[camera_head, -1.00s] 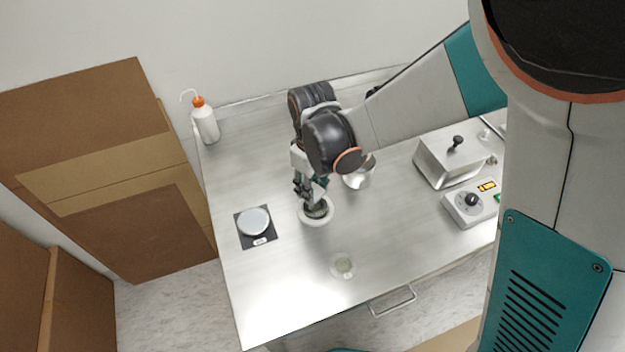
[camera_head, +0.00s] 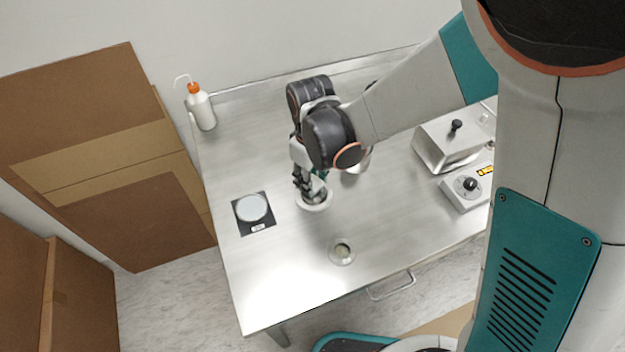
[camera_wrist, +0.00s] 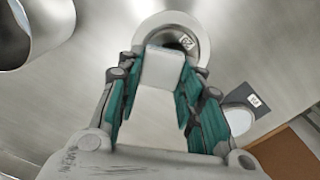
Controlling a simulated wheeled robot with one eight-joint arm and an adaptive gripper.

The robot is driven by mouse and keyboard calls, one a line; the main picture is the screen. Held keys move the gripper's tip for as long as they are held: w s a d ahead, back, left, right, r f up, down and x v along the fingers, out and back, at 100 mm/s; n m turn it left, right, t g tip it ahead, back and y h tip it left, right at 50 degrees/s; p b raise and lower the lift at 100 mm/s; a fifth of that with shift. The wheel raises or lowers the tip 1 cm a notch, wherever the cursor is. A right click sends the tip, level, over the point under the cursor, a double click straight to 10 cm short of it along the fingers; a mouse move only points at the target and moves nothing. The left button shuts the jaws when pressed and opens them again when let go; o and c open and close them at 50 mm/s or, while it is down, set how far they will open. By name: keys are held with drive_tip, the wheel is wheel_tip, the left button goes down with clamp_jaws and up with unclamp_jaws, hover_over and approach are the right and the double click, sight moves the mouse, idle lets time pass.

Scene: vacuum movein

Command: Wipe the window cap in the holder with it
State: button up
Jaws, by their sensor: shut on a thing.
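My gripper (camera_wrist: 155,92) is shut on a pale, folded-looking white wipe (camera_wrist: 165,66), held between its teal finger pads. In the head view my gripper (camera_head: 312,187) points down over the round white holder (camera_head: 314,206). The holder's ring (camera_wrist: 200,36) also shows in the wrist view, just beyond the wipe. The ring has a dark inside and a small label. The window cap inside is mostly hidden by my fingers and the wipe. I cannot tell whether the wipe touches the cap.
A pale disc (camera_head: 252,207) lies on a black square left of the holder. A small clear dish (camera_head: 342,252) is in front. A metal cup (camera_head: 357,160), a steel box (camera_head: 446,142) and a knob unit (camera_head: 466,190) stand right. A white bottle (camera_head: 201,108) is back left.

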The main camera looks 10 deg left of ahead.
drive_tip(key=r+p, duration=0.2)
drive_tip(key=r, duration=0.1)
drive_tip(key=w+r+p, duration=0.1)
drive_tip(key=shift+a+r, duration=0.25)
drive_tip(key=shift+r, duration=0.15)
drive_tip(key=shift+s+r+p, duration=0.15)
drive_tip(key=shift+r+p, duration=0.75)
drive_tip(key=shift+r, duration=0.75)
drive_tip(key=shift+f+b, duration=0.25)
drive_tip(key=shift+b, duration=0.45)
drive_tip(key=shift+s+a+b, duration=0.15)
drive_tip(key=shift+s+b, duration=0.05)
drive_tip(key=shift+b, duration=0.2)
